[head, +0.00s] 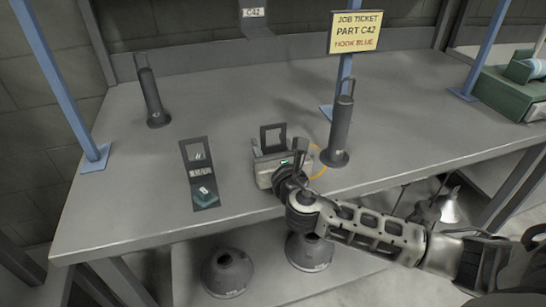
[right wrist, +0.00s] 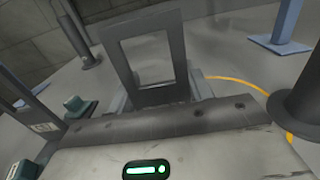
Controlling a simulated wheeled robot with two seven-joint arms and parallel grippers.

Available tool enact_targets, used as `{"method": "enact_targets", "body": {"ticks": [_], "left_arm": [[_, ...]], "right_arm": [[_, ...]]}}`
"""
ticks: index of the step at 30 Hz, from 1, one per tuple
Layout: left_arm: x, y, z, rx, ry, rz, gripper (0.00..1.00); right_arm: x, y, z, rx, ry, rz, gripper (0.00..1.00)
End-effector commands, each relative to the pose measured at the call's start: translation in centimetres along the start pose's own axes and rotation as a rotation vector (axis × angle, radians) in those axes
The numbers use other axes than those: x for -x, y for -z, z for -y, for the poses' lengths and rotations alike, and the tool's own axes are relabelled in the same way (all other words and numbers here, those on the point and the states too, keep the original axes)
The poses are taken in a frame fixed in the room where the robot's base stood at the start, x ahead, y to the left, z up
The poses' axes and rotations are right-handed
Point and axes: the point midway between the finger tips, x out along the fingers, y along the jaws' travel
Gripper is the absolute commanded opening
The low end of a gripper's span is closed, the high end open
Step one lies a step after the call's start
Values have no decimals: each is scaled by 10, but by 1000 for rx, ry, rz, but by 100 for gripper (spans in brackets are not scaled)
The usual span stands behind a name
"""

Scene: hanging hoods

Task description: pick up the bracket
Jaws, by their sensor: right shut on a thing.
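A dark grey bracket with a square window (head: 272,138) stands up at the front of my right gripper (head: 270,153). In the right wrist view the bracket (right wrist: 142,85) rises just beyond the gripper body, with its lower part between the jaws. My right gripper is shut on it, over the bench's front middle. My left gripper is not in view.
The grey bench (head: 225,115) carries a dark cylinder (head: 151,97) at the left and another (head: 341,130) close right of my gripper. A yellow ring (head: 321,161) shows beside it. Blue posts (head: 68,75) rise from the bench. A ticket (head: 356,32) reads "PART C42, HOOK BLUE". Hoods (head: 227,272) are below.

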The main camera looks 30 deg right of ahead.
Motion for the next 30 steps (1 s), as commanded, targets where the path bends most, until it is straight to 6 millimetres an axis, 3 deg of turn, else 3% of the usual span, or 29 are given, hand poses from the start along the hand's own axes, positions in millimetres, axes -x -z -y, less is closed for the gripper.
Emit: {"method": "enact_targets", "body": {"ticks": [8, 14, 22, 30], "left_arm": [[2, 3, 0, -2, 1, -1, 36], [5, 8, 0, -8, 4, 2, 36], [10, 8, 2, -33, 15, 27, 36], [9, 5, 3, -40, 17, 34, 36]], "right_arm": [[0, -11, 0, -1, 1, 5, 11], [2, -40, 0, -2, -2, 8, 11], [52, -100, -14, -4, -4, 7, 11], [110, -120, -30, -4, -3, 2, 11]]}}
